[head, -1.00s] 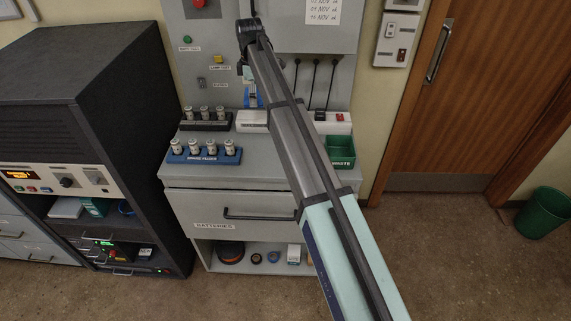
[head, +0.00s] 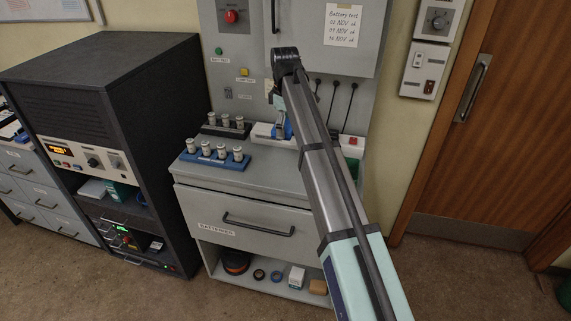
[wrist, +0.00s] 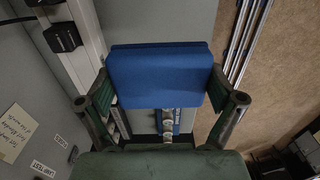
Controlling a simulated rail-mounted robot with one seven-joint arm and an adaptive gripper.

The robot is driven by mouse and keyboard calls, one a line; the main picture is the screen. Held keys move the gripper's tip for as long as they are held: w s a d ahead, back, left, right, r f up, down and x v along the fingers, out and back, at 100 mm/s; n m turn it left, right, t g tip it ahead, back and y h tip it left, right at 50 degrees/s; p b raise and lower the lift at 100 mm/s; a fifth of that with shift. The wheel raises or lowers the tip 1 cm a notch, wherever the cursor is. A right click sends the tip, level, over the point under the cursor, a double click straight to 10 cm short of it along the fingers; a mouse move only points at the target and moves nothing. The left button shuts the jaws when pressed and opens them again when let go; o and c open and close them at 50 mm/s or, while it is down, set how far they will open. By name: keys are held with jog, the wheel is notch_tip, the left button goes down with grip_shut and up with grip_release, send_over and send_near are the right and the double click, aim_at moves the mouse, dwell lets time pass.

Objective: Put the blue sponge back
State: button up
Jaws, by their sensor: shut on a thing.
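The blue sponge (wrist: 160,76) is a flat block held between the two fingers of my gripper (wrist: 161,92) in the wrist view. My gripper is shut on it, one finger at each side. In the head view my gripper (head: 281,108) is in front of the grey cabinet, above the worktop, and a small bit of blue (head: 288,130) shows just below it. My arm hides part of the worktop, and the sponge's contact with anything below cannot be told.
A blue rack of spare fuses (head: 213,160) and a dark rack (head: 226,130) stand on the worktop left of my gripper. A white block (head: 263,131) is close by it. The batteries drawer (head: 235,205) is shut; an open shelf (head: 262,287) below holds several small things.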

aim_at(285, 169)
notch_tip(285, 169, down, 15)
jog(key=p, duration=0.3)
jog(key=shift+d+f, duration=0.1)
jog(key=shift+f, duration=0.2)
jog(key=o, duration=1.1)
jog(key=shift+r, duration=0.1)
notch_tip(285, 169, up, 12)
jog(key=shift+r+b, duration=0.1)
jog(key=shift+b, duration=1.15)
